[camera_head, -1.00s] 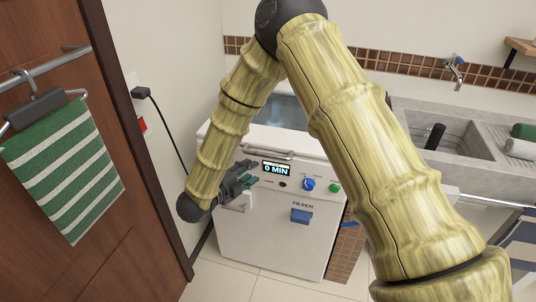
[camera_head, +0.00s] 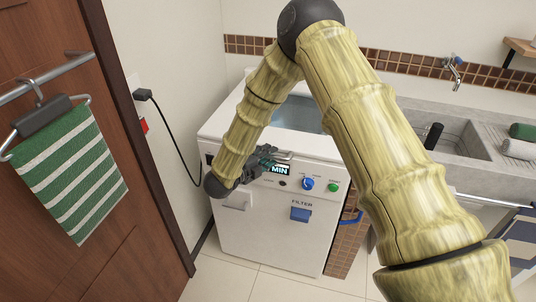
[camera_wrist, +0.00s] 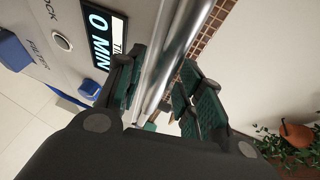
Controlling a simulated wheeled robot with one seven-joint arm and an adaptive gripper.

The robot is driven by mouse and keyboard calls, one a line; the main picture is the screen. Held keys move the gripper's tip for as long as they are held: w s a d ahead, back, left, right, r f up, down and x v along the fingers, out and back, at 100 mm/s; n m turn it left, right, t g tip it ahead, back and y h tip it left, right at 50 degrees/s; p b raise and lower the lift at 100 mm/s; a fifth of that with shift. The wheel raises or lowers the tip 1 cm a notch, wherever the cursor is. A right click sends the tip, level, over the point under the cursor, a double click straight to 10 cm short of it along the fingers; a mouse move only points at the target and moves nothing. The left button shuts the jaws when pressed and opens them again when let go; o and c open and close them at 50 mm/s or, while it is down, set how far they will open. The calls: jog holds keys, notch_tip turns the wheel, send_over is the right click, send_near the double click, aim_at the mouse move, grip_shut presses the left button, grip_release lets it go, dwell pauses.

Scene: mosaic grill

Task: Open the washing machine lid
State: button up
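The white washing machine (camera_head: 270,222) stands below the sink level, with a shut lid (camera_head: 225,122) that has a bluish glass window (camera_head: 300,115). A metal bar handle (camera_head: 284,155) runs along the lid's front edge, above the control panel. My gripper (camera_head: 264,160) is at the left part of this handle, partly hiding the display. In the wrist view, the handle bar (camera_wrist: 178,45) passes between the two dark green-padded fingers of my gripper (camera_wrist: 163,97). The fingers are apart, one on each side of the bar. Whether either pad touches it is unclear.
The panel has a blue knob (camera_head: 307,184), a green button (camera_head: 333,188) and a blue filter latch (camera_head: 300,214). A wall stands left of the machine, with a power cord (camera_head: 180,145). A stone sink (camera_head: 460,140) adjoins on the right. A striped towel (camera_head: 68,175) hangs on the brown door.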

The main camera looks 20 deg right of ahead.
jog(key=shift+w+d+f, duration=0.1)
jog(key=shift+w+d, duration=0.05)
jog(key=shift+d, duration=0.1)
grip_shut()
